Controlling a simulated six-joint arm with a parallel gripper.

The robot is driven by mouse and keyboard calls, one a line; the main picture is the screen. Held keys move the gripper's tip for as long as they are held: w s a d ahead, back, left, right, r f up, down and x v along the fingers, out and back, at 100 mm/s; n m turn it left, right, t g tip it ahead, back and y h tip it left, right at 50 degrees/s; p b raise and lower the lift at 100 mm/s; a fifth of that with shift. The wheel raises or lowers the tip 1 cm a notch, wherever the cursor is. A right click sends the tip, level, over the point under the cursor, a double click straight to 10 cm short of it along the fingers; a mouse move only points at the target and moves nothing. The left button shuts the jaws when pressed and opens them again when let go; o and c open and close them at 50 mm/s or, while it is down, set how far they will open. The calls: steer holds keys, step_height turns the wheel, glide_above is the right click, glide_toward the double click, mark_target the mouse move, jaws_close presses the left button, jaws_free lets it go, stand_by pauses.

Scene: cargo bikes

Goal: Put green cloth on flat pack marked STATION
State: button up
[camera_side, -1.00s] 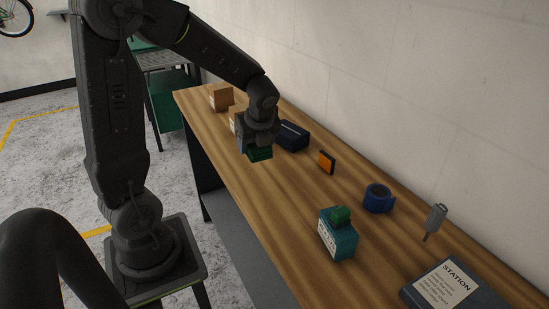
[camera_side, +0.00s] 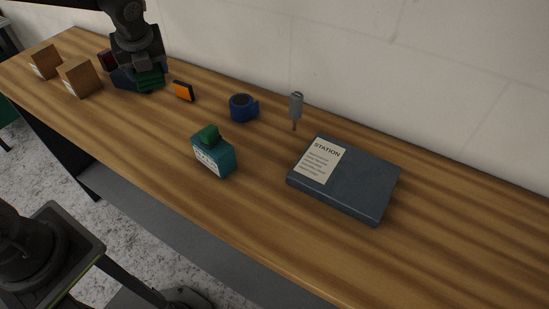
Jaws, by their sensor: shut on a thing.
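My gripper (camera_side: 147,70) is at the upper left, shut on the folded green cloth (camera_side: 149,82). The flat pack marked STATION (camera_side: 363,187) is a dark blue-grey slab lying flat on the bench at right of centre. A pale label with the word STATION is on its left part, and its top is bare. My gripper is well to the left of it.
A wall runs behind.

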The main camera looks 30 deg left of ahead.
steer(key=w+d+m+t+h, duration=0.1)
steer(key=w+d+m, duration=0.15)
steer(key=d, duration=0.45)
steer(key=w+d+m+h, duration=0.1)
steer(key=w+d+m, duration=0.15)
steer(key=d, duration=0.45)
steer(key=m+h, duration=0.2)
steer(key=m, duration=0.3)
glide_above(329, 171)
steer(key=s, duration=0.1)
steer(key=shift+t, duration=0.4)
steer(key=f, duration=0.5)
steer(key=shift+a+f, duration=0.25)
steer(key=shift+a, duration=0.05)
steer(key=shift+s+d+f, duration=0.15)
steer(key=shift+d+f, duration=0.15)
steer(key=shift+d, duration=0.05)
steer(key=shift+f, duration=1.9)
